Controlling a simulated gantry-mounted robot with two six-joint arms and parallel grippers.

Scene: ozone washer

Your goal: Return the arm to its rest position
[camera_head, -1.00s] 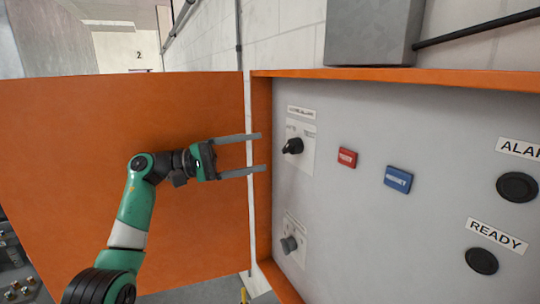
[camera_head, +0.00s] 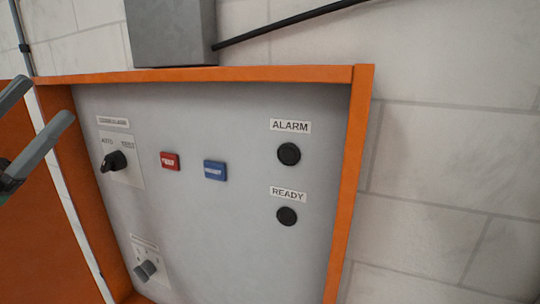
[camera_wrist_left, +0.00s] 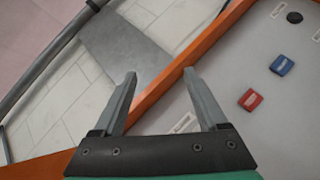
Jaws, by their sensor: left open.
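My left gripper (camera_head: 47,98) is at the left edge of the head view, open and empty, with its two grey fingers pointing up and right. Most of its arm is out of that view. In the left wrist view the gripper (camera_wrist_left: 160,73) shows its fingers spread, with nothing between them. The grey control panel (camera_head: 230,245) stands to its right in an orange frame (camera_head: 345,215). The panel carries a black selector knob (camera_head: 114,161), a red button (camera_head: 170,161), a blue button (camera_head: 215,170) and a lower grey knob (camera_head: 146,270). My right gripper is not in view.
The orange door (camera_head: 35,240) stands open at the left, behind the gripper. The ALARM lamp (camera_head: 289,154) and READY lamp (camera_head: 287,216) are dark. A grey box (camera_head: 170,32) with a black conduit is above the panel. Pale block wall (camera_head: 450,150) is clear at right.

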